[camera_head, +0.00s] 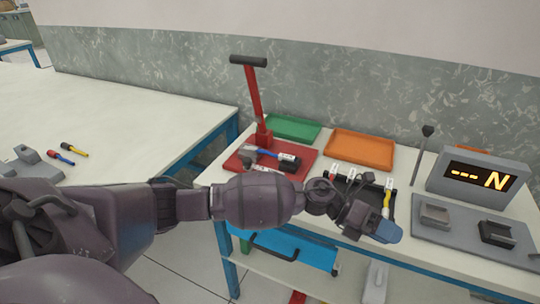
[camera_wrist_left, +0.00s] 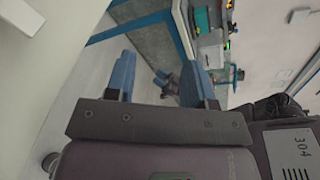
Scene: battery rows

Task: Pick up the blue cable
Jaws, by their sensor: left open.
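A blue cable (camera_head: 266,153) lies on the red base plate (camera_head: 248,168) of the lever press, running toward a black block (camera_head: 289,162). My left gripper (camera_head: 388,233) is over the front part of the white table, right of the blue cable and in front of the black tray. In the left wrist view its two blue fingers (camera_wrist_left: 160,75) stand apart with nothing between them. The blue cable cannot be made out in the wrist view. My right gripper is not in view.
A black tray (camera_head: 347,184) holds tagged pieces, one yellow. A green tray (camera_head: 292,127) and an orange tray (camera_head: 361,149) stand behind. A display box (camera_head: 480,180) and grey fixture plate (camera_head: 470,240) stand right. A second table (camera_head: 110,110) is left, mostly clear.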

